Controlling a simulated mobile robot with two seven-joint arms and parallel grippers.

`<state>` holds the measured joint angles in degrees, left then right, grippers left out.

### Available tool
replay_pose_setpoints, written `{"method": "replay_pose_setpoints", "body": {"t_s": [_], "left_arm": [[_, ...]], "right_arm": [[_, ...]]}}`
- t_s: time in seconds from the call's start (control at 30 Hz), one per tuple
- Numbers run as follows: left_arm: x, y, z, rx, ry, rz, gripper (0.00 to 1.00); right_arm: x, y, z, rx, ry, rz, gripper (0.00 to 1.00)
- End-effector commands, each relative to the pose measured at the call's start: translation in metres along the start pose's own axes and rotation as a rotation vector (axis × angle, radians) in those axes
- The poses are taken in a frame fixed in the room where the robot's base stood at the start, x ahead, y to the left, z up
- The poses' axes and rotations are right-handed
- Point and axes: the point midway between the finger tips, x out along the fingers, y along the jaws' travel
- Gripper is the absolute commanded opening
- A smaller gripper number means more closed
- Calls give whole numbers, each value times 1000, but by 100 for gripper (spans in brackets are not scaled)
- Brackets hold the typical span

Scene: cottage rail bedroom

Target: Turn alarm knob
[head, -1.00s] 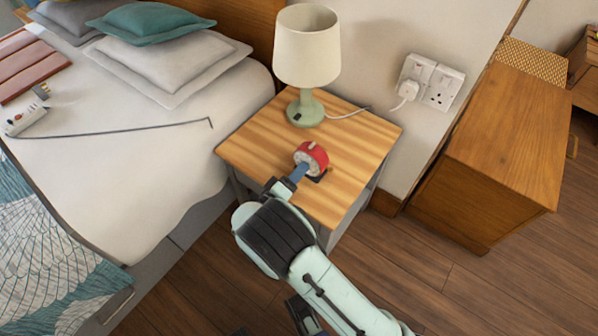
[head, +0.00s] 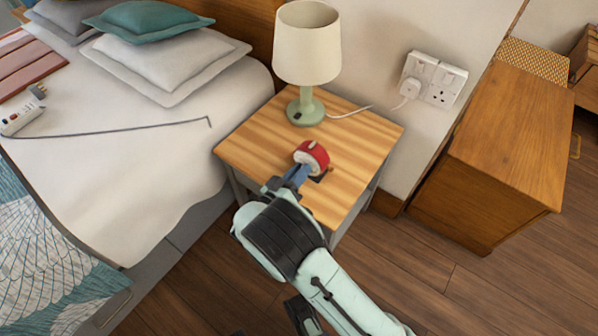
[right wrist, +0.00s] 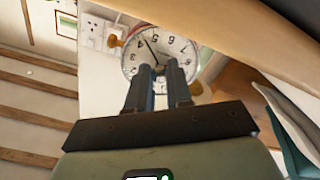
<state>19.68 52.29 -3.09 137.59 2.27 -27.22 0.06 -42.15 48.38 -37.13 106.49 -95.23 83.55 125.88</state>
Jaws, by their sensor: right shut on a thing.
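The alarm clock (head: 309,158) is red and stands on the wooden bedside table (head: 255,130). My right gripper (head: 300,172) reaches its near side. In the right wrist view, the clock's white dial (right wrist: 158,46) shows with its numerals upside down, and the two fingers of my right gripper (right wrist: 161,72) come together in front of it. They are shut on a small part at the dial, the alarm knob, which the fingertips mostly hide. Brass-coloured parts show on both sides of the clock.
A lamp (head: 307,45) with a green base stands behind the clock. Its white cord runs toward the wall socket (head: 430,80). The bed (head: 130,170) is on the left and a wooden cabinet (head: 500,150) on the right. The table's left part is bare.

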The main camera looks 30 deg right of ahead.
Motion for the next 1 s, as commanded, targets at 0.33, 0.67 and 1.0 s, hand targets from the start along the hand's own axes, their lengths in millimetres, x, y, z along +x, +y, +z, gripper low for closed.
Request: {"method": "replay_pose_setpoints", "body": {"t_s": [0.33, 0.67, 1.0], "left_arm": [[1, -1, 1, -2, -5, -2, 43], [1, -1, 1, -1, -5, -2, 43], [-1, 1, -1, 1, 2, 1, 43]], "right_arm": [[0, 1, -1, 22, 2, 2, 0], [0, 1, -1, 21, 2, 2, 46], [-7, 0, 0, 20, 0, -1, 46]]}}
